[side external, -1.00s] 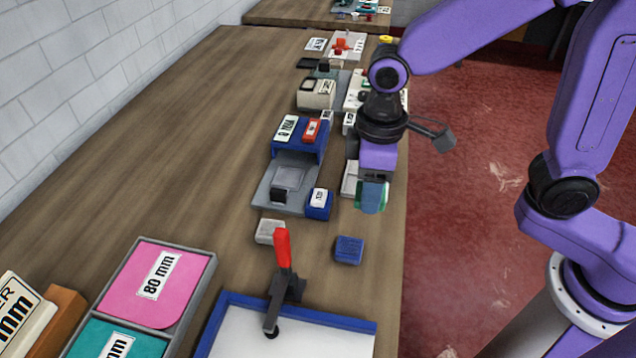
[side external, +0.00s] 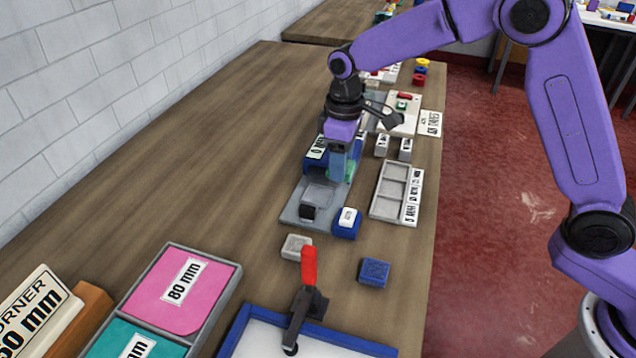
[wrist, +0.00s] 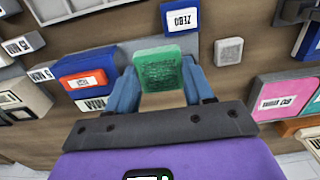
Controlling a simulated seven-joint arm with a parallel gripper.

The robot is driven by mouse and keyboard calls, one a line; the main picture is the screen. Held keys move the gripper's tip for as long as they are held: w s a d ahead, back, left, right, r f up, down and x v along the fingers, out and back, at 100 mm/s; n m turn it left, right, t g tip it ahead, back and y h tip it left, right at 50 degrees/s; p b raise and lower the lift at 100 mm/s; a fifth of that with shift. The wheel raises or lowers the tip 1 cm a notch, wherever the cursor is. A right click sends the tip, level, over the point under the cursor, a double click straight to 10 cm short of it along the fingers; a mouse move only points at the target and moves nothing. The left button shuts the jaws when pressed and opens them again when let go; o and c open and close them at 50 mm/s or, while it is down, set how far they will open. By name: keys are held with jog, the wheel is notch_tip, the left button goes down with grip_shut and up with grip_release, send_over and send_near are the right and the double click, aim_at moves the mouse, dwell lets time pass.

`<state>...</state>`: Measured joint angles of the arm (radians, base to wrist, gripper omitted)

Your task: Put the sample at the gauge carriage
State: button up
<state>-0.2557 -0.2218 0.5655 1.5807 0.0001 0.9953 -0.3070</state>
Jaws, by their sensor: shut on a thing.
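My gripper (side external: 340,165) is shut on the green sample (side external: 350,171), holding it over the back right of the gauge's grey base plate (side external: 293,212). In the wrist view, the textured green sample (wrist: 160,68) sits upright between the two blue fingers. The gauge's blue rear block (side external: 316,157) is partly hidden by my gripper. It also shows in the wrist view (wrist: 72,68), with a red labelled piece. I cannot tell whether the sample touches the gauge.
A blue ZERO block (side external: 346,229) stands at the plate's front right. A grey compartment tray (side external: 373,205) lies further right. A grey square (side external: 296,246), a blue square (side external: 374,271) and a red-handled clamp (side external: 307,285) are nearer. The table's left side is clear.

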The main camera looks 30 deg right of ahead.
send_over(319, 196)
notch_tip(319, 196, down, 6)
jog(key=shift+f, duration=0.1)
jog(key=shift+w+f, duration=0.15)
jog(key=shift+f, duration=1.5)
jog(key=shift+f, duration=0.25)
jog(key=shift+f, duration=0.4)
jog(key=o, duration=1)
jog(key=shift+s+a+r, duration=0.2)
jog(key=shift+a+r, duration=0.05)
jog(key=shift+r, duration=0.15)
jog(key=r, duration=1.2)
jog(key=shift+w+d+r, duration=0.2)
jog(key=shift+r, duration=0.1)
